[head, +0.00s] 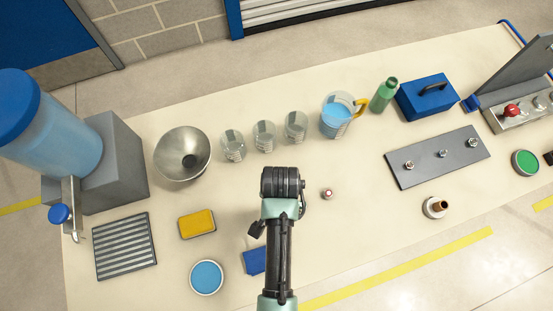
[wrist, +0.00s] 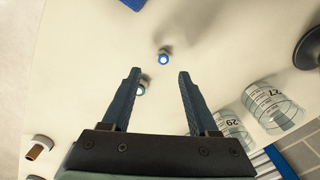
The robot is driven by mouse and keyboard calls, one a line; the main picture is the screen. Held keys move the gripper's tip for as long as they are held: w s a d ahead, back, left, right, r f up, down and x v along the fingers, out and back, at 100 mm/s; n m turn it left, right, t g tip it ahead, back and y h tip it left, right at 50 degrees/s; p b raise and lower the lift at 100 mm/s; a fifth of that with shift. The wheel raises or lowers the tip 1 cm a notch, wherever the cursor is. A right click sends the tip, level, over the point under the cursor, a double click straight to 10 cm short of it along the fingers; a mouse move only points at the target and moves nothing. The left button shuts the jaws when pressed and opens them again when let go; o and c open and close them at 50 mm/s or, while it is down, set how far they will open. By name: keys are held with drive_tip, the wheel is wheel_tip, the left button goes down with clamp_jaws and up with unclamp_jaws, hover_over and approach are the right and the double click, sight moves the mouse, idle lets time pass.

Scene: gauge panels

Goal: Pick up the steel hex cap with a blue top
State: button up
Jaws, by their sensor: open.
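The small steel cap with a blue top (wrist: 164,55) stands on the pale tabletop, just beyond my fingertips and between their lines in the wrist view. In the head view I cannot see it; my arm seems to cover it. My gripper (wrist: 159,72) is open and empty, above the table. It shows from behind in the head view (head: 283,184), with its fingers hidden. A second small cap (wrist: 142,88) lies by the left finger, partly covered.
Beakers (head: 265,137), a jug (head: 337,116) and a metal bowl (head: 168,165) stand behind my gripper. A grey plate (head: 425,168) with small fittings lies to the right. Bare table surrounds the caps.

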drive_tip(key=shift+w+a+f+p, duration=0.1)
drive_tip(key=shift+f+p, duration=0.15)
drive_tip(key=shift+f, duration=1.35)
drive_tip(key=shift+w+a+f+p, duration=0.1)
drive_tip(key=shift+f+p, duration=0.15)
drive_tip(key=shift+f, duration=1.35)
drive_tip(key=shift+c, duration=0.3)
clamp_jaws()
